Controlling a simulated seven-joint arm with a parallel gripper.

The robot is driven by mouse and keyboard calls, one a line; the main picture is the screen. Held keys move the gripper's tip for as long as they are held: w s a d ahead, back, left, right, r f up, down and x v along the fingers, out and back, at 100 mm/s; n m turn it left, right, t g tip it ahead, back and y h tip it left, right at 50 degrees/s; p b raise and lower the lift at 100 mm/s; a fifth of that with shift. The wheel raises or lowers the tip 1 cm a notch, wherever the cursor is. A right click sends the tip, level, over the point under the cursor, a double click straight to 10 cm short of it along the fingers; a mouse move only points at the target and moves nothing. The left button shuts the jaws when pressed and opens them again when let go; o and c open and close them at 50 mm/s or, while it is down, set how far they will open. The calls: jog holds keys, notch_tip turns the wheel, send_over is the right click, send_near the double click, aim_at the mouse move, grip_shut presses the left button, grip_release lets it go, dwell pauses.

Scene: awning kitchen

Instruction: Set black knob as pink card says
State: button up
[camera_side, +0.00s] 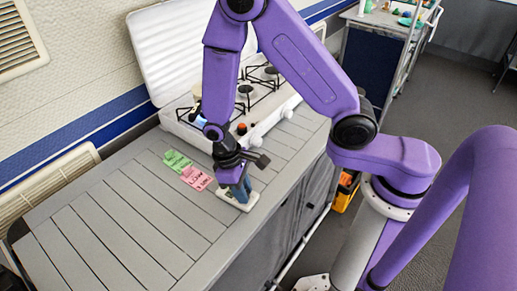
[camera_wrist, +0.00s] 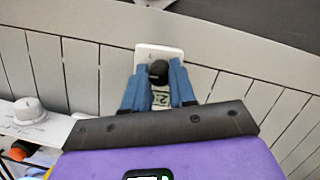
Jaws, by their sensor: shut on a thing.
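The black knob (camera_wrist: 158,70) sits on a small white plate (camera_wrist: 148,49), between the blue fingers of my gripper (camera_wrist: 158,76) in the wrist view. The fingers are shut on the knob. A small label with what looks like a 2 (camera_wrist: 161,99) shows on the plate between the fingers. In the side view my gripper (camera_side: 238,188) points down at the white plate (camera_side: 243,204) near the counter's front edge, and its fingers hide the knob. The pink card (camera_side: 196,178) lies flat on the counter to the left of the gripper; its writing is too small to read.
A green card (camera_side: 177,160) lies behind the pink one. A white stove (camera_side: 258,132) with an open lid stands at the back; one of its pale knobs (camera_wrist: 28,111) shows in the wrist view. The counter (camera_side: 110,235) is clear on the left.

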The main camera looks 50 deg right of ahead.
jog(key=m+y, duration=0.1)
jog(key=m, duration=0.3)
jog(key=shift+d+m, duration=0.15)
jog(key=shift+m, duration=0.15)
jog(key=m+y, duration=0.1)
jog(key=m, duration=0.3)
jog(key=o, duration=1.6)
jog(key=shift+r, duration=0.1)
jog(key=shift+s+v, duration=0.2)
jog(key=shift+v, duration=3.2)
